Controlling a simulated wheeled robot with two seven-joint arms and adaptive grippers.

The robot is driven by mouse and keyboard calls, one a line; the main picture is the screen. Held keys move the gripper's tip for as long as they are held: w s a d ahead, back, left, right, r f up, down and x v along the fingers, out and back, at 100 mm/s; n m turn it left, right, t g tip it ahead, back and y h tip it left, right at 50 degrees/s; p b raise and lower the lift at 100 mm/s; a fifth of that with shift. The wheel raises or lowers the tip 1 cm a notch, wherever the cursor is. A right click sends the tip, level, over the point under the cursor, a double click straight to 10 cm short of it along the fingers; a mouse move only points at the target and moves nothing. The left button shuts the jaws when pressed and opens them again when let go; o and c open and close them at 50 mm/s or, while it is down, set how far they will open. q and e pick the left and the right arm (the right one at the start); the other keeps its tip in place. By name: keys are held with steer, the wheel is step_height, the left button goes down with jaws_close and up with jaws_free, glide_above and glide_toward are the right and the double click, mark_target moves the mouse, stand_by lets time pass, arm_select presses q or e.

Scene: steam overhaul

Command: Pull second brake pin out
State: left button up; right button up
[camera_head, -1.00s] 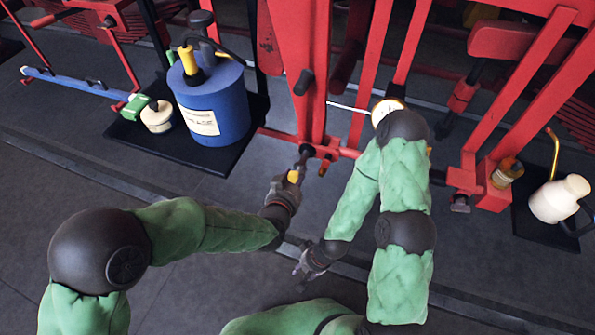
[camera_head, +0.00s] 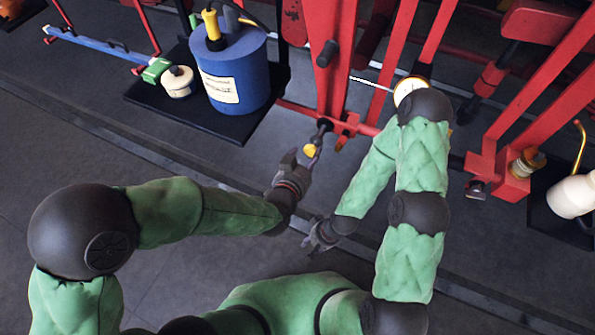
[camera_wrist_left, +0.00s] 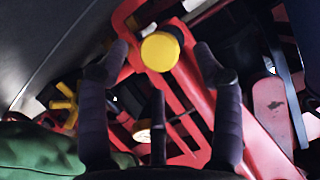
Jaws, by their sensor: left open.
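The brake pin shows a yellow round head (camera_head: 310,150) at the end of a dark stem, at the foot of the red upright. In the left wrist view the yellow head (camera_wrist_left: 160,51) sits between and beyond my open fingertips, and I see no contact. My left gripper (camera_head: 299,163) is open just below and left of the head; it also fills the left wrist view (camera_wrist_left: 160,68). The red bracket (camera_head: 350,124) is beside the stem. My right gripper (camera_head: 310,240) hangs low near the floor, away from the pin; its jaws are too small to read.
A blue drum (camera_head: 238,85) stands on a black mat (camera_head: 160,105) at the left. Red frame bars (camera_head: 395,60) rise at the back right. A white jug (camera_head: 573,195) is at the right edge. The grey floor in front is mostly clear.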

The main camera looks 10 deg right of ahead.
arm_select(q)
steer(key=v, duration=0.7)
steer(key=shift+s+a, duration=0.2)
steer(key=shift+s, duration=0.05)
stand_by(0.3)
steer(key=w+a+f+n+g+y, duration=0.1)
steer(key=a+f+n+g+y, duration=0.15)
steer(key=a+f, duration=0.4)
steer(key=a+f+n+g+y, duration=0.1)
steer(key=a+f+n+g, duration=0.2)
steer(key=f, duration=0.7)
steer(key=s+a+f+n+g, duration=0.2)
steer(key=s+a+f+g, duration=0.1)
steer(key=f, duration=0.4)
steer(key=s+a+f+n+g+p, duration=0.1)
steer(key=s+a+f+n+g, duration=0.2)
steer(key=s+f, duration=0.3)
steer(key=shift+s+a+f+h, duration=0.2)
steer(key=shift+s+f+h, duration=0.15)
steer(key=shift+f, duration=0.15)
